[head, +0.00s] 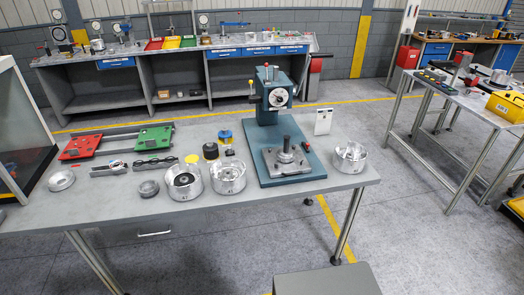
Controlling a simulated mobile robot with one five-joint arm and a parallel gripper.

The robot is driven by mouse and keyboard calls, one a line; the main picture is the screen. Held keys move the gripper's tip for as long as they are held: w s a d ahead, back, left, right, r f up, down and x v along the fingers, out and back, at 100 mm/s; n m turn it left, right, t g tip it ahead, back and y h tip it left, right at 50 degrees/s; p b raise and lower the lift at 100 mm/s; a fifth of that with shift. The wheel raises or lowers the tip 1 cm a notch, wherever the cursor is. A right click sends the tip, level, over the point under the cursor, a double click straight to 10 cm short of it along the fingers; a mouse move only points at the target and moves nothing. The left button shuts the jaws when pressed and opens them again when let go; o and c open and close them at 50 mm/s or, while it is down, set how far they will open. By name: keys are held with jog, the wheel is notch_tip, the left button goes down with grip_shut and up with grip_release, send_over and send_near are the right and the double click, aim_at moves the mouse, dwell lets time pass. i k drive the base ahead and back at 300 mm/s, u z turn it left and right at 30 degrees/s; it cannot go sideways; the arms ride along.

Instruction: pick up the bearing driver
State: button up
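No object is clearly recognisable as the bearing driver. A dark grey stepped piece with an upright stem (286,157) stands on the base of the teal arbor press (304,170) and may be it. A black cylinder with a yellow band (210,151) and a blue-and-yellow piece (225,137) stand left of the press; their kind is too small to tell. My gripper is not in view, so nothing is seen near or touching these things.
The grey worktable (110,213) also holds silver round housings (228,178), a housing at the right end (349,158), rings (149,188) and red and green pallets (153,138). A white card (323,121) stands behind. Floor right of the table is open toward another bench (460,108).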

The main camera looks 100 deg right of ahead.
aim_at(286, 152)
jog(key=z, duration=0.15)
jog(key=i, duration=0.2)
jog(key=z, duration=2.3)
